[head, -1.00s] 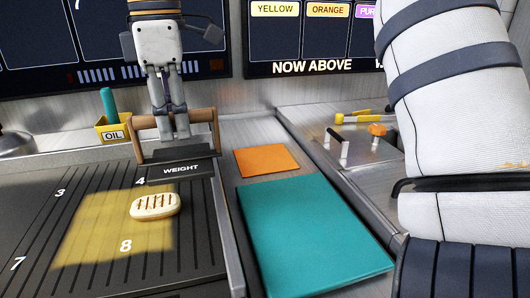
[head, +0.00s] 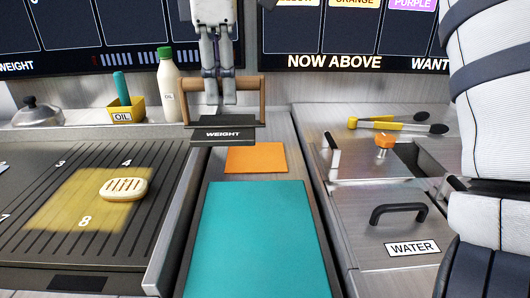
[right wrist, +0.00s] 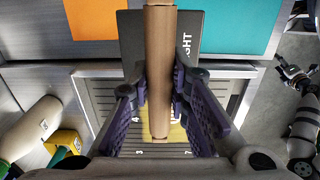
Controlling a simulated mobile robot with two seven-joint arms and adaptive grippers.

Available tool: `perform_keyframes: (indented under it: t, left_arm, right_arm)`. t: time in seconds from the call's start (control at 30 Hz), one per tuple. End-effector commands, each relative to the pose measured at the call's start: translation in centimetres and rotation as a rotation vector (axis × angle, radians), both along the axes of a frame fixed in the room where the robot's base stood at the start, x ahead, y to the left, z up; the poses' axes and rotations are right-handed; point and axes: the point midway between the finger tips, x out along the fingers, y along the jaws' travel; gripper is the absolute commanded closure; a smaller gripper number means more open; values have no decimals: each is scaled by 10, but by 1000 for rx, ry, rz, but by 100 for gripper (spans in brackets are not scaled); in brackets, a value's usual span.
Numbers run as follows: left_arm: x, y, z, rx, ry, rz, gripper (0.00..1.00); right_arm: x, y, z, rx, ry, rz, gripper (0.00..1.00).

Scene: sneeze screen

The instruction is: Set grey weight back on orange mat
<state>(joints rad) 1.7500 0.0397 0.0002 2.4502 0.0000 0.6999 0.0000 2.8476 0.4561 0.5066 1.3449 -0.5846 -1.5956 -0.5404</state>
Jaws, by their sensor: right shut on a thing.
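The grey weight (head: 222,134) is a dark plate marked WEIGHT with a wooden bar handle. The orange mat (right wrist: 95,18) also shows there.
A teal mat (head: 258,240) lies in front of the orange one. An oil bottle (head: 170,85) and yellow oil box (head: 125,108) stand behind. Tongs (head: 395,125) and a water lid (head: 385,225) are at right.

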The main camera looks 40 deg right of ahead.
Motion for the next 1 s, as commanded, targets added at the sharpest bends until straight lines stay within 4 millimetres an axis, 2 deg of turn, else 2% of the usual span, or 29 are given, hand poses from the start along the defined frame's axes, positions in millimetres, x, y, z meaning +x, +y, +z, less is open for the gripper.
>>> perform_keyframes:
  t: [0.17, 0.37, 0.47, 0.6, 0.87, 1.0]
  left_arm:
    - [0, 0, 0, 0, -2, 1, 48]
    - [0, 0, 0, 0, 0, 1, 48]
    - [-4, 0, -3, 1, 14, 1, 48]
    - [-9, 0, -8, 0, 33, 1, 48]
    - [-12, 0, -11, 0, 46, 1, 48]
    - [-11, 0, -10, 0, 43, 1, 48]
  right_arm:
    - [11, -21, -9, 2, -3, -4, 100]
    - [33, -61, -30, 4, -2, -6, 100]
    - [46, -84, -46, 3, 2, -6, 100]
    - [57, -103, -75, 3, 3, -3, 100]
    - [65, -119, -94, 1, -2, -2, 100]
    - [66, -123, -113, 1, -2, -1, 100]
